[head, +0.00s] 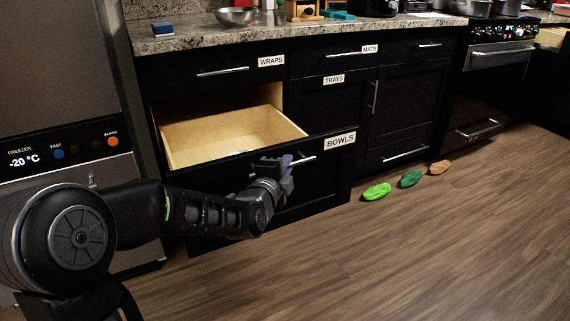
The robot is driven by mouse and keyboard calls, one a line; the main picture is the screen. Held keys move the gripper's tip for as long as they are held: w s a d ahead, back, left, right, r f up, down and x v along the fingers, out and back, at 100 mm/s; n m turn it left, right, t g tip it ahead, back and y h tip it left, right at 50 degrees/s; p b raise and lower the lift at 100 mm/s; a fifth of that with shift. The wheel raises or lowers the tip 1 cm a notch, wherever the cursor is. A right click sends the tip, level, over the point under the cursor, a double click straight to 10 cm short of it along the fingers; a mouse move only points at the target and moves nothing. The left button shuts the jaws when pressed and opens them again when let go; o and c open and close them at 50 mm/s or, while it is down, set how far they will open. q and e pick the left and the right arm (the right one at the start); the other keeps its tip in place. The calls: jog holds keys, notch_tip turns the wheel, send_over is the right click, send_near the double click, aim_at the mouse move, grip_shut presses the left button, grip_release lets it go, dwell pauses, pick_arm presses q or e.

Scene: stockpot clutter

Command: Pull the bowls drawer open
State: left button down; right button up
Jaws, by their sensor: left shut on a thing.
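The bowls drawer (330,165) is a black-fronted drawer with a white BOWLS label (340,140) at its upper right. It stands well out from the cabinet, and its pale wooden inside (230,130) shows from above. My left gripper (289,168) is shut on the drawer's silver bar handle (305,160), in front of the drawer face. The gripper and wrist hide part of the handle and the front. My right gripper is not in view.
A freezer (70,150) stands at the left. Green and brown objects (377,191) lie on the wooden floor right of the drawer. The WRAPS drawer (220,75) above is closed. The stone counter (230,38) holds a metal bowl (236,16) and clutter. The floor at right is clear.

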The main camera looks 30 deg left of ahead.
pick_arm(q)
jog(key=c, duration=1.5)
grip_release()
jog(key=shift+s, duration=0.1)
jog(key=p+v, duration=0.2)
jog(key=v, duration=0.5)
jog(key=shift+s, duration=0.3)
